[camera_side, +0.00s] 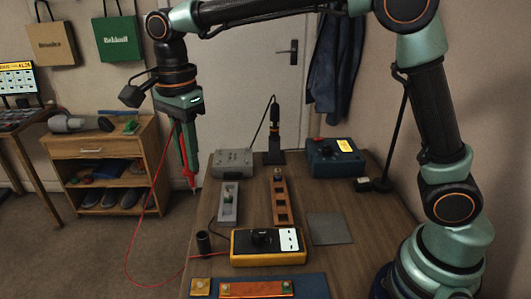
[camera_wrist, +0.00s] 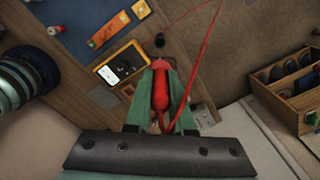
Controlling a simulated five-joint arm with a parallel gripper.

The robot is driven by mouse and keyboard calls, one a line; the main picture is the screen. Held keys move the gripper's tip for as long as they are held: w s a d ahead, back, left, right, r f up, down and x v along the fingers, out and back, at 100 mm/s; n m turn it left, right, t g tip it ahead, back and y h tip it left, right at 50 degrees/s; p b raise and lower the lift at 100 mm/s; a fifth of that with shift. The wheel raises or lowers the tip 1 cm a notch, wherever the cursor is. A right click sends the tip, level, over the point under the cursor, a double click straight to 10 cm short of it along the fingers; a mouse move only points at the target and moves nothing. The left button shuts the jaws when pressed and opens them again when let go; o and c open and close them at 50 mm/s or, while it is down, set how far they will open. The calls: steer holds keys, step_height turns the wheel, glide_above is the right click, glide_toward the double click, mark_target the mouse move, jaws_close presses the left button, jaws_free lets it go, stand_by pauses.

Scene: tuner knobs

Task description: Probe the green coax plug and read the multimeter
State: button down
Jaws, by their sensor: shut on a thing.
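My gripper (camera_side: 187,165) hangs left of the table, shut on a red probe (camera_wrist: 161,90) that points down. The probe's red lead (camera_side: 153,190) loops down towards the floor and back to the table. The yellow multimeter (camera_side: 240,243) lies near the table's front, with a dark dial and white panel; it also shows in the wrist view (camera_wrist: 136,49). Its reading is too small to tell. A small greenish piece (camera_side: 287,286) sits at one end of an orange strip (camera_side: 250,290), also in the wrist view (camera_wrist: 92,43). I cannot tell if it is the green coax plug. The probe is well apart from it.
The strip and a small wooden block (camera_side: 200,287) lie on a blue mat (camera_side: 315,286). A black cup (camera_side: 204,243), grey tray (camera_side: 228,215), slotted wooden rack (camera_side: 281,205), grey box (camera_side: 233,162) and blue box (camera_side: 334,158) stand on the table.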

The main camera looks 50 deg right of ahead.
step_height(320, 180, up, 2)
steer(key=shift+r, duration=0.1)
steer(key=shift+w+d+r, duration=0.1)
steer(key=shift+w+d, duration=0.15)
steer(key=shift+d, duration=0.05)
steer(key=w+d+f+m, duration=0.2)
steer(key=w+d+f, duration=0.2)
steer(key=d, duration=0.3)
steer(key=w+d+f+m, duration=0.2)
steer(key=w+d+f, duration=0.2)
steer(key=d, duration=0.3)
steer(key=shift+d+f, duration=0.15)
steer(key=shift+f, duration=2.8)
steer(key=shift+f, duration=0.3)
steer(key=shift+r, duration=2.5)
